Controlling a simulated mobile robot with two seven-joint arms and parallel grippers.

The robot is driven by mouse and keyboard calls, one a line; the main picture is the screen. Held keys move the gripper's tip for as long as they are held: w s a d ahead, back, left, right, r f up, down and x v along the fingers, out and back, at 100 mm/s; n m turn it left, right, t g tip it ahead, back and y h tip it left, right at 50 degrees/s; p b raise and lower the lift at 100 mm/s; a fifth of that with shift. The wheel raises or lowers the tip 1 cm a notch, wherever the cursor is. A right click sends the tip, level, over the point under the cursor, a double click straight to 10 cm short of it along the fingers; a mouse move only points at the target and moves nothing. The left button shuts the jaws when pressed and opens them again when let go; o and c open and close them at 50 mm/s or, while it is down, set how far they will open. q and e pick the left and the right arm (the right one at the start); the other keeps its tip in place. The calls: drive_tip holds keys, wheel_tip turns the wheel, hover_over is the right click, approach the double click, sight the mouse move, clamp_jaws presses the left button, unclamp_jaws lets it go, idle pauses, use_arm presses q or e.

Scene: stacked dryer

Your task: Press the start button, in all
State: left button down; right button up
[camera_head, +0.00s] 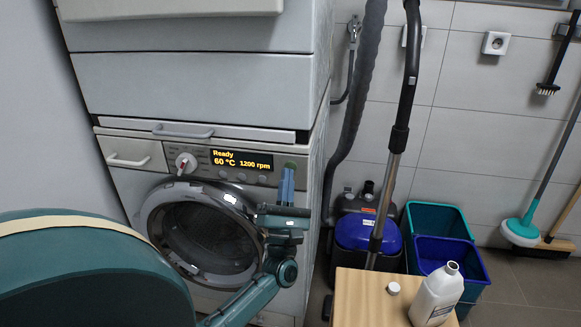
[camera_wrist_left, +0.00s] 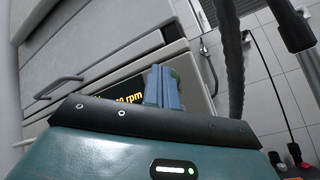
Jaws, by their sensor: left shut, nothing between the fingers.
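The washing machine (camera_head: 125,180) stands under the stacked dryer, with a lit display (camera_head: 242,160) reading "Ready 60 °C 1200 rpm". Part of the display also shows in the left wrist view (camera_wrist_left: 128,98). A green start button (camera_head: 291,165) sits at the right end of the panel, partly covered by my fingers. My left gripper (camera_head: 287,172) is shut and empty, its blue fingers pointing up right at the button. In the left wrist view the shut fingers (camera_wrist_left: 160,86) stand before the panel, with a bit of green behind them. I cannot tell whether they touch. My right gripper is not in view.
A dial (camera_head: 186,162) and small buttons line the panel left of my gripper. The round door (camera_head: 205,235) is below. To the right are a vacuum cleaner (camera_head: 358,232), buckets (camera_head: 440,225) and a wooden stool (camera_head: 365,300) with a white bottle (camera_head: 437,293) and cap.

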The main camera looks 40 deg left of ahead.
use_arm(q)
drive_tip(key=shift+w+a+b, duration=0.25)
drive_tip(key=shift+w+b, duration=0.15)
drive_tip(key=shift+w+a+b, duration=0.15)
drive_tip(key=shift+w+b, duration=0.15)
idle(0.6)
drive_tip(key=shift+s, duration=0.1)
drive_tip(key=shift+s+d, duration=0.4)
drive_tip(key=shift+s, duration=0.2)
